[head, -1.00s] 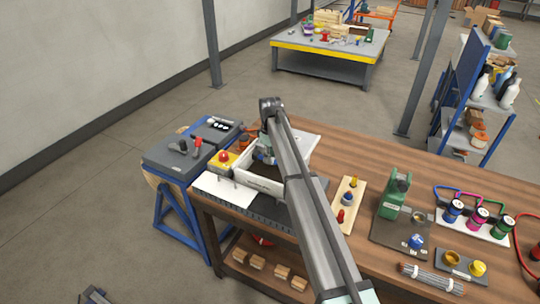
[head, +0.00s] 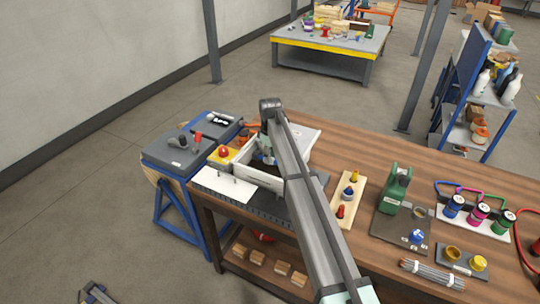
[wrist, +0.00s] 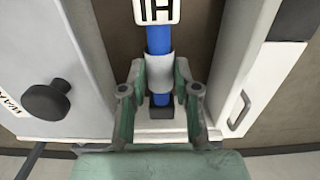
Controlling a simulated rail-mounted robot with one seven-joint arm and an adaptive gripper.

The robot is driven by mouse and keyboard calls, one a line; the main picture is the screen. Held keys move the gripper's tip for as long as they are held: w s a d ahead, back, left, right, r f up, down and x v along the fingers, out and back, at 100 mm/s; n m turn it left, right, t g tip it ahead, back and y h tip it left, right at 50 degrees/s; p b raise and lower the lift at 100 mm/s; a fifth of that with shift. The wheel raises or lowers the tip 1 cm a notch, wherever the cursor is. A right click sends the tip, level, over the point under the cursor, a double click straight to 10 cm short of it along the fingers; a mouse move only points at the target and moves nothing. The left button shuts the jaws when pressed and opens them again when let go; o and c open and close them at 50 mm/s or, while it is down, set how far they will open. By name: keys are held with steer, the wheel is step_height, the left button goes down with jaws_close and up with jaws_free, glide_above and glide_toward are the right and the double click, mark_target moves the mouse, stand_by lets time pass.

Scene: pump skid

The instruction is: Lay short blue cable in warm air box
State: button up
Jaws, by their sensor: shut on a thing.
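A short blue cable (wrist: 159,42) with a white sleeve and a white tag marked with black characters shows in the wrist view. My gripper (wrist: 160,92) is shut on it at the white sleeve, and a dark end piece shows below the fingers. The white warm air box (head: 258,177) stands at the left end of the wooden bench in the head view. My gripper (head: 267,152) is down at this box, partly hidden by my arm and the wall. A lettered white panel with a black knob (wrist: 46,100) is left of the gripper. I cannot tell whether the cable touches the box.
A white panel with a handle (wrist: 239,108) lies right of the gripper. A red button on a yellow base (head: 224,153) sits beside the box. A wooden board with coloured parts (head: 347,195) and a green device (head: 396,191) stand further right.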

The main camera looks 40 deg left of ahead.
steer(key=shift+f, duration=0.6)
steer(key=shift+f+b, duration=0.3)
steer(key=shift+f, duration=0.05)
steer(key=shift+f+b, duration=0.35)
steer(key=shift+f, duration=0.85)
steer(key=o, duration=1.1)
steer(key=shift+r, duration=0.15)
step_height(320, 180, up, 12)
steer(key=shift+f, duration=0.1)
